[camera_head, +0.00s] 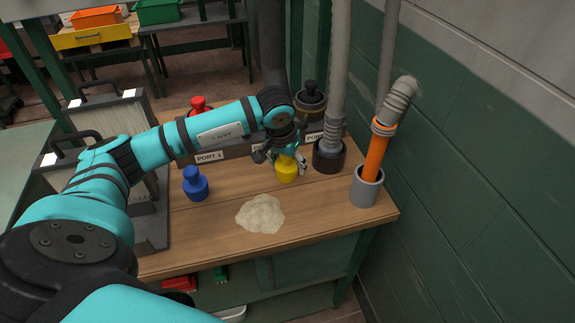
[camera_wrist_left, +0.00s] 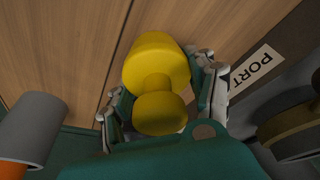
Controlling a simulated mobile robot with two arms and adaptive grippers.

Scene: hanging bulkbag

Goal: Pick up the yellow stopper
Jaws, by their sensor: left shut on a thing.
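The yellow stopper (camera_head: 286,170) is at the back right part of the wooden table, below my left gripper (camera_head: 288,158). It has a wide rounded body and a narrower knob. In the left wrist view the yellow stopper (camera_wrist_left: 157,65) sits between the two fingers of my left gripper (camera_wrist_left: 163,112), which are shut on it around its neck and knob. I cannot tell whether its base touches the table. My right gripper is not in view.
A blue stopper (camera_head: 195,184) and a pile of pale powder (camera_head: 260,214) are on the table (camera_head: 310,215). A red stopper (camera_head: 199,106) is behind my arm. A grey cup (camera_head: 366,188) with an orange tube (camera_head: 376,154) and a hose in a dark port (camera_head: 328,158) stand right of the gripper.

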